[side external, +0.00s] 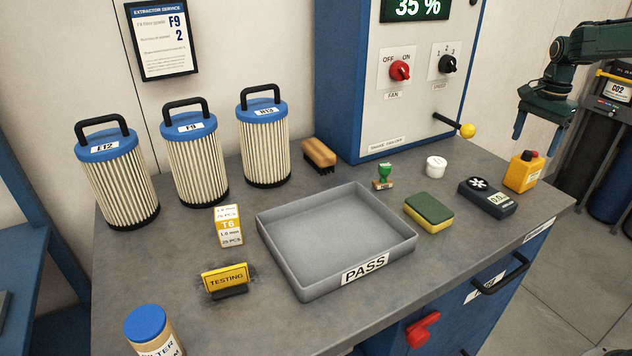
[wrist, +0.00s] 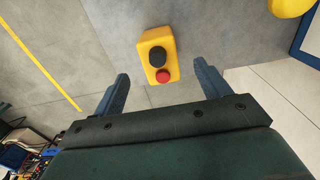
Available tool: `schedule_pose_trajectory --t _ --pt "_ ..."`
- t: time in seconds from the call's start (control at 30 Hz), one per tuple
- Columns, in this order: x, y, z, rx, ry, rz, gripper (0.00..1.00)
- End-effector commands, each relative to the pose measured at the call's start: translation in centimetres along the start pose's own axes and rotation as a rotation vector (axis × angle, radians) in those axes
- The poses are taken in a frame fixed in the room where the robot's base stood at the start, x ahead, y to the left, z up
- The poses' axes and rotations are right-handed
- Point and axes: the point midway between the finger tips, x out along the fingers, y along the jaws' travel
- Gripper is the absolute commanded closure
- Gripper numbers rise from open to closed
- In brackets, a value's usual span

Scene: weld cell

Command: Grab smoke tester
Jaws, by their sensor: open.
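The yellow box-shaped device, which looks like the smoke tester (side external: 522,174), stands upright at the right end of the grey workbench. It has a dark top part and a red button, and a small label on its front. It also shows in the wrist view (wrist: 152,41), just beyond and between my fingertips. My gripper (side external: 538,122) is open and empty, pointing down above the tester and apart from it. Its two blue fingers also show in the wrist view (wrist: 161,74), with nothing between them.
A dark meter (side external: 487,197) lies close left of the tester. A lever with a yellow knob (side external: 467,130) sticks out from the blue cabinet nearby. A sponge (side external: 429,212), a white-lidded pot (side external: 436,166), a stamp (side external: 383,178) and a grey PASS tray (side external: 278,252) lie farther left.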

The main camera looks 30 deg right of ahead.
Motion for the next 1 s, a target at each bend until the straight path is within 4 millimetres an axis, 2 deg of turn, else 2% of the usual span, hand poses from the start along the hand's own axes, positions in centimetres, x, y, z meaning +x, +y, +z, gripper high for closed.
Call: schedule_pose_trajectory --t 0.2,0.67,1.0 --pt "2.5 0.0 0.0 0.000 0.000 0.001 0.25" --pt "3.8 0.0 -0.2 0.000 0.000 0.000 0.25" --pt "7.5 0.1 -0.6 0.000 -0.001 0.001 0.25"
